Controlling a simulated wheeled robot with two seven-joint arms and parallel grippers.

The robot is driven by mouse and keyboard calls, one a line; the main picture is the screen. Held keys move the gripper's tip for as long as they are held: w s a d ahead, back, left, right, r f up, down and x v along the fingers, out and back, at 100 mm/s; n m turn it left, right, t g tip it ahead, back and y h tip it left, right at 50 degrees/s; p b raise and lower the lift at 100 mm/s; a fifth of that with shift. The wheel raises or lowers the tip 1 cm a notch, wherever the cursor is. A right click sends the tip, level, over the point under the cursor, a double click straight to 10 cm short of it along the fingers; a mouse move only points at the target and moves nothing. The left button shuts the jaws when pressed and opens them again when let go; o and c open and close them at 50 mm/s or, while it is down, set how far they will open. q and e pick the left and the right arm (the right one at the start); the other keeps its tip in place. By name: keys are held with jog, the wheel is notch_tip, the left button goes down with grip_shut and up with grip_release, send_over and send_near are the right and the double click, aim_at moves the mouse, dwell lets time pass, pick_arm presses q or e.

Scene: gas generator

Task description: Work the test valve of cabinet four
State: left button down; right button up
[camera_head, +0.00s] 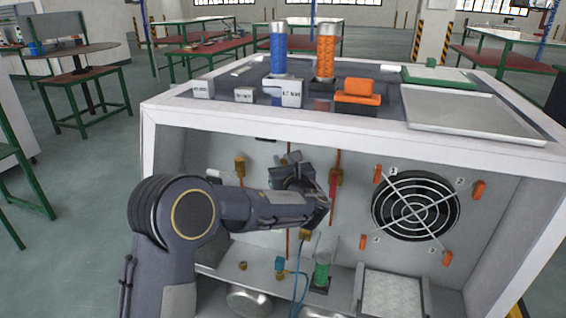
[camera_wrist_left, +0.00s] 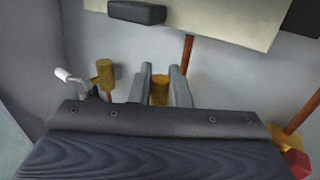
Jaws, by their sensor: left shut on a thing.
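The cabinet (camera_head: 460,148) is an open, white-framed box with pipes and valves on its grey back wall. My left gripper (camera_head: 297,178) reaches inside it from the left; the arm hides most of the fingers and what they hold. In the left wrist view the two grey fingers (camera_wrist_left: 163,82) are shut on a brass valve part (camera_wrist_left: 160,94) beside a copper pipe (camera_wrist_left: 188,52). Another brass fitting (camera_wrist_left: 104,75), with a white-tipped lever, is left of the fingers. It also shows in the head view (camera_head: 240,167). I cannot read any cabinet number or valve label.
A brass fitting with a red part (camera_head: 335,177) stands right of my gripper; a round fan (camera_head: 415,206) is farther right. A green-based cylinder (camera_head: 321,274) and blue tubes (camera_head: 301,290) are below. Blue (camera_head: 278,52) and orange (camera_head: 325,54) cylinders stand on top.

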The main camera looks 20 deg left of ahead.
pick_arm(q)
jog(key=shift+a, duration=0.15)
jog(key=a+f+n+g+h+p, duration=0.3)
jog(key=a+f+n+h, duration=0.4)
jog(key=n+h, duration=0.3)
jog(key=shift+a+f+n+g+p, duration=0.3)
jog(key=shift+f+n+g, duration=0.2)
jog(key=shift+n, duration=0.1)
dwell(0.8)
jog(key=shift+w, duration=0.1)
jog(key=c, duration=1.4)
grip_release()
jog(key=shift+c, duration=0.2)
